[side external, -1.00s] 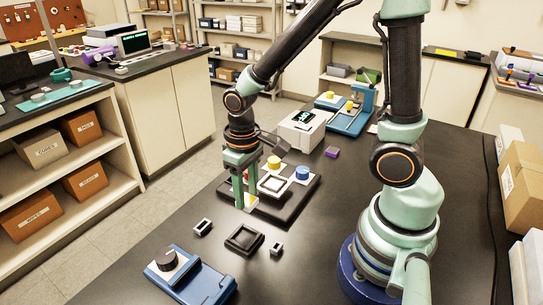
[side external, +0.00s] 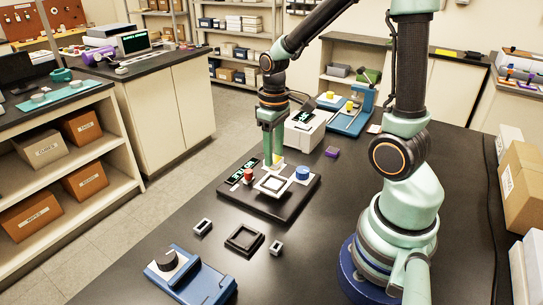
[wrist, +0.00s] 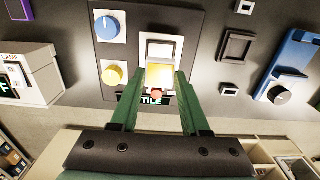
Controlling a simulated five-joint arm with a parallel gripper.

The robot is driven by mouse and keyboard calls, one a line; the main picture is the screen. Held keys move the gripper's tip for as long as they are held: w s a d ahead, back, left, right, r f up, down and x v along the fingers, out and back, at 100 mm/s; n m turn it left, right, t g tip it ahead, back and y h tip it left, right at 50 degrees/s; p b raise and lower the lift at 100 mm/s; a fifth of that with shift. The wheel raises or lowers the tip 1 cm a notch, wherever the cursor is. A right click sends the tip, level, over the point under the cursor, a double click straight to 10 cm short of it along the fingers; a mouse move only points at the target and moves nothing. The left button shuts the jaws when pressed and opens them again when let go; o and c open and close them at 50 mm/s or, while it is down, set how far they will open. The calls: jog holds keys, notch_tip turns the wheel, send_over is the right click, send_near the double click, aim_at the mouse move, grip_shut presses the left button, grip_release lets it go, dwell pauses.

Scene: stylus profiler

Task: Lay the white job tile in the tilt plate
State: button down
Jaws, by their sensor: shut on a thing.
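My gripper (side external: 272,163) is shut on the white job tile, which looks pale yellow between the fingertips in the wrist view (wrist: 160,75). In the side view the fingers hold it above the back part of the black base, and most of it is hidden. In the wrist view the tilt plate (wrist: 160,47) lies just beyond the tile.
The black base (side external: 282,214) carries a red knob (side external: 249,175), a blue knob (side external: 302,173), a yellow knob (wrist: 115,74) and a green-lit display (side external: 241,172). A black square tray (side external: 243,240), small blocks and a blue device (side external: 190,280) lie in front.

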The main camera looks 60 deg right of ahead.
aim_at(273, 167)
jog(key=shift+f, duration=2.4)
jog(key=shift+f, duration=0.8)
jog(key=shift+c, duration=1.5)
grip_release()
jog(key=shift+c, duration=0.4)
jog(key=shift+r, duration=0.1)
jog(key=shift+r, duration=3.45)
